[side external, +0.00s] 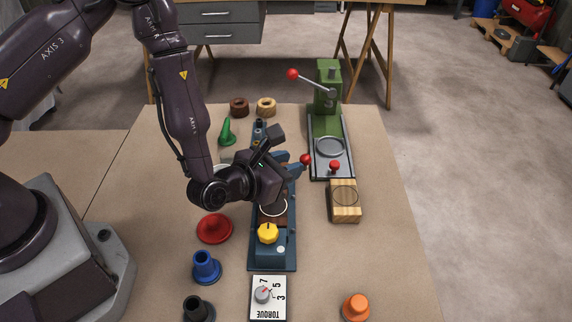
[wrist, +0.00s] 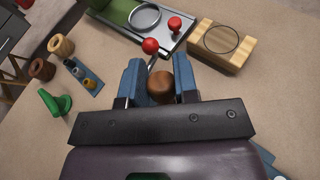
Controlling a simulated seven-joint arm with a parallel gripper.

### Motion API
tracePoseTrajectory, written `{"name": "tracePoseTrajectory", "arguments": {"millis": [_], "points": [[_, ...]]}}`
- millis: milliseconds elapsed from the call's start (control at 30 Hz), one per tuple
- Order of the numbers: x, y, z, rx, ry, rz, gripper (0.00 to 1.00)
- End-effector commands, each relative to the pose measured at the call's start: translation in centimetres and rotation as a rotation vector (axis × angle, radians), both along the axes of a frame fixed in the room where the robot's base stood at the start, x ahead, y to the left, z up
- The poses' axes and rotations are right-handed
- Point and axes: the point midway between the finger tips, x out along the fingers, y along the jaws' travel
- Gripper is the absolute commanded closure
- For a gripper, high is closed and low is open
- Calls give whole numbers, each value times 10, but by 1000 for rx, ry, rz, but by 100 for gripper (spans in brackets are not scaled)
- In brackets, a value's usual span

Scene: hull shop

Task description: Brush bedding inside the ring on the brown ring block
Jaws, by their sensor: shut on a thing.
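My gripper (side external: 291,168) has blue fingers and is tilted over the blue fixture in the middle of the table. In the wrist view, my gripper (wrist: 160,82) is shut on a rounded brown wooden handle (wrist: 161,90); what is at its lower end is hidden.
A red-ball lever (side external: 306,159) stands close beside my fingers. A green press (side external: 327,105) and a light wooden ring block (side external: 344,213) are to the right. A yellow knob (side external: 267,233) is in front. Red (side external: 214,229), blue (side external: 206,266) and orange (side external: 355,307) pieces stand around.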

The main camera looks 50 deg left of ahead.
Motion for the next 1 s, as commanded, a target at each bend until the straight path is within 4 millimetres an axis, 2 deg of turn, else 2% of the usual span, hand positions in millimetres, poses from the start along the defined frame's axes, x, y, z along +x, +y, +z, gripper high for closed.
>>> {"name": "tracePoseTrajectory", "arguments": {"millis": [600, 700, 1000], "points": [[-40, -40, 0, 0, 2, -4, 96], [-45, -31, 0, 4, 1, -1, 96], [-24, -11, 0, 0, 0, 3, 96]]}}
